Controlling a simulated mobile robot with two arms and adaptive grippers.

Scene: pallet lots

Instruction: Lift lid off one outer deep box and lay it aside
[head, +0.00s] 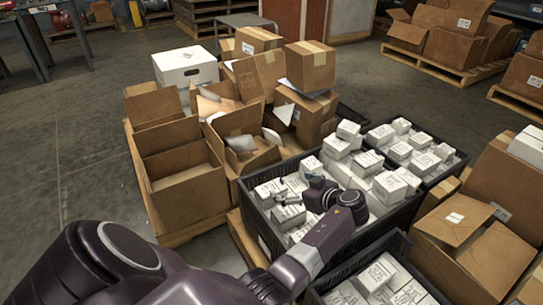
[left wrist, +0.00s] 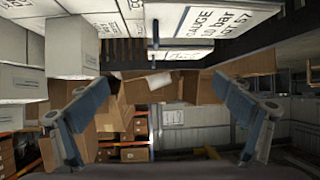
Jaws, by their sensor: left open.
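My left arm crosses the front of the head view, and its gripper (head: 288,193) is over the small white labelled boxes in the large black crate (head: 262,231). In the left wrist view the two fingers of this gripper (left wrist: 160,98) are wide apart with nothing between them. White labelled boxes (left wrist: 222,20) hang close at the top of that view. A white box (head: 185,66) with a dark handle slot and a closed top stands at the back left. I cannot tell which box is the outer deep box. No lid is held. My right gripper is not seen.
Open brown cartons (head: 180,172) and closed cartons (head: 310,66) crowd a pallet behind the crate. Another black crate (head: 455,165) of white boxes stands at the right, beside open cartons (head: 470,240). Bare floor (head: 85,150) lies at the left.

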